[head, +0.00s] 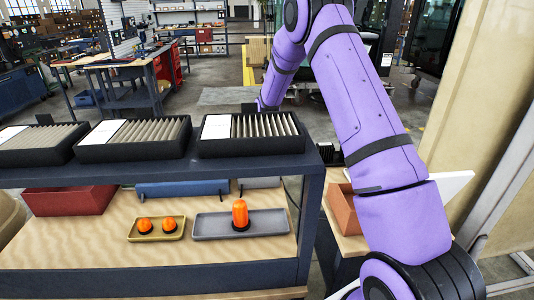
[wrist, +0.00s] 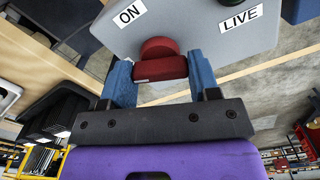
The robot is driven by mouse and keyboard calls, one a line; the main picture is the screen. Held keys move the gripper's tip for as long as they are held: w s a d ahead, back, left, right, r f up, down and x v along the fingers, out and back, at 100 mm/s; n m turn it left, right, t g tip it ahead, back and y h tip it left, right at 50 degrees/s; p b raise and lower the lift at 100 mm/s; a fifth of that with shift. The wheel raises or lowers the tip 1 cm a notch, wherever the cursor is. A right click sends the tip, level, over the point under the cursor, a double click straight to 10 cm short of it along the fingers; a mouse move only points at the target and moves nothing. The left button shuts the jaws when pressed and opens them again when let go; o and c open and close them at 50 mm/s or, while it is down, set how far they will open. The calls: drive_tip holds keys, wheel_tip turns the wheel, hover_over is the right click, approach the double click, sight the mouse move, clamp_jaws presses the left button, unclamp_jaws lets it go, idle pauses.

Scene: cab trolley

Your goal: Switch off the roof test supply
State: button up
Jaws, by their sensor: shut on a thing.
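In the wrist view a grey supply box (wrist: 205,35) carries a white ON label (wrist: 129,13) and a LIVE label (wrist: 240,18). A red switch handle (wrist: 160,66) sticks out of the box between the labels. My gripper (wrist: 162,72) has its two blue fingers on either side of the red handle and is shut on it. A dark green round part (wrist: 231,2) is cut off at the top edge above LIVE. In the head view my purple arm reaches away over the trolley, and the gripper and supply box are hidden.
The dark trolley (head: 314,205) bears several black slotted trays (head: 250,146) on top. On its lower shelf are a grey tray (head: 272,224) with an orange beacon (head: 240,213) and a tan tray (head: 157,236) with two orange lamps. A brown bin (head: 341,208) stands right.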

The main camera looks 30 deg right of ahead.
drive_tip(key=shift+n, duration=2.1)
drive_tip(key=o, duration=0.9)
wheel_tip(320, 180, up, 11)
drive_tip(key=shift+f, duration=0.1)
